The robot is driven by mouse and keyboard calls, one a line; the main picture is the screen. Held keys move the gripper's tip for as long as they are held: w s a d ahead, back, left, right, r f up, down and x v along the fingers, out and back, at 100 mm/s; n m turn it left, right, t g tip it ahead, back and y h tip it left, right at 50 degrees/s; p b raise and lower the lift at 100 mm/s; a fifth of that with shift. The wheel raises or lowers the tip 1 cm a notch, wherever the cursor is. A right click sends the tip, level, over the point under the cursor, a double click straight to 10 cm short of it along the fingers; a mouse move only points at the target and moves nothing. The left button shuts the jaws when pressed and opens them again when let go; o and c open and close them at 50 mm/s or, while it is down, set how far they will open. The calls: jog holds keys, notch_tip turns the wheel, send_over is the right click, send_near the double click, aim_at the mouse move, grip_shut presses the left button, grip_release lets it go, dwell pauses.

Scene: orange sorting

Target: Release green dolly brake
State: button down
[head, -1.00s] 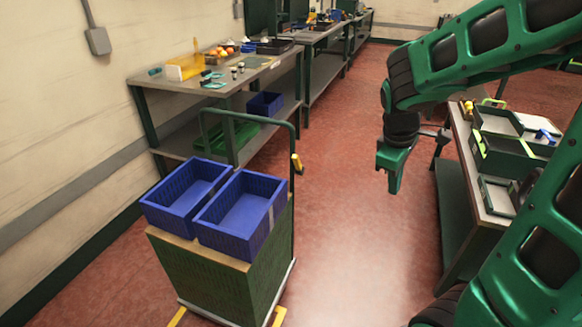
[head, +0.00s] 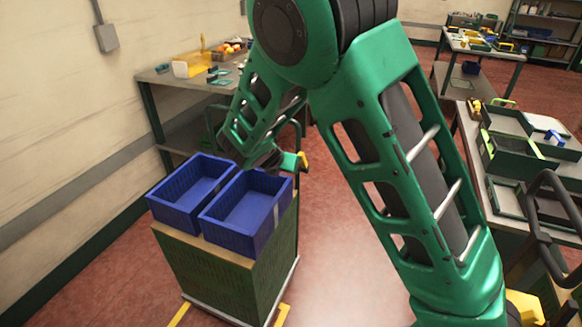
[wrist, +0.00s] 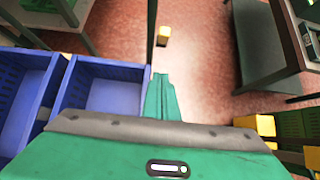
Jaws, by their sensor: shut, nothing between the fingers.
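The green dolly (head: 235,280) stands on the floor with two blue crates (head: 243,237) on top. Its dark green push handle is mostly hidden behind my arm in the head view. A yellow brake lever (head: 304,160) sits on the handle's right upright; it also shows in the wrist view (wrist: 163,35), ahead of the fingertips. My gripper (head: 292,162) is shut and empty, close to the lever in the head view. In the wrist view its green fingers (wrist: 160,95) point toward the lever with a visible gap. Whether they touch is not shown in the head view.
A workbench (head: 150,78) with oranges and tools stands along the left wall. A table with trays (head: 480,190) stands on the right. A blue crate lies beside my gripper in the wrist view (wrist: 105,95).

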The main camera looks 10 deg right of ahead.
aim_at(304, 164)
jog(key=w+d+f, duration=0.4)
jog(key=w+d, duration=0.1)
jog(key=w, duration=0.2)
jog(key=shift+w+d, duration=0.2)
jog(key=shift+d, duration=0.05)
jog(key=shift+r, duration=0.1)
